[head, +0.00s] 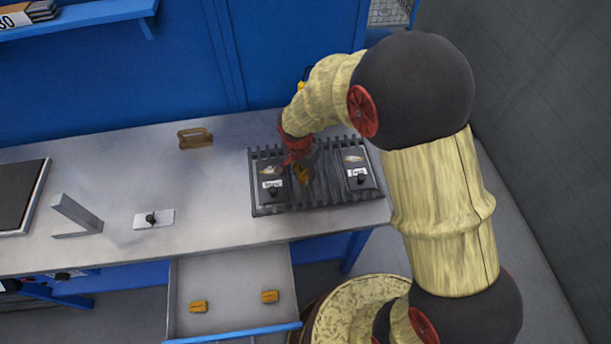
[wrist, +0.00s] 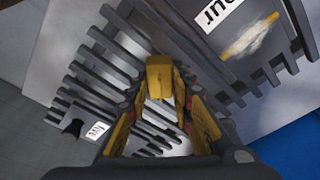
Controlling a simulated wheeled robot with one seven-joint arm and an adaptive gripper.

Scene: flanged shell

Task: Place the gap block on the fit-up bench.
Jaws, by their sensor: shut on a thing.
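The gap block is a small orange-yellow block (wrist: 159,74), held between the fingertips of my gripper (wrist: 160,98) in the wrist view. In the head view my gripper (head: 299,166) points down over the dark slatted rack (head: 320,203) at the right of the metal bench top (head: 115,177). The block (head: 302,176) shows partly below the red fingers there. In the wrist view the slats (wrist: 85,100) lie behind the block. I cannot tell whether the block touches them. Two similar orange blocks lie in the open drawer (head: 230,282).
The rack has labelled plates with black knobs on its left (head: 272,184) and right (head: 358,174). A brown handled object (head: 195,138), a white plate with a knob (head: 153,218) and an angle piece (head: 78,215) stand on the bench. Bare bench lies left of the rack.

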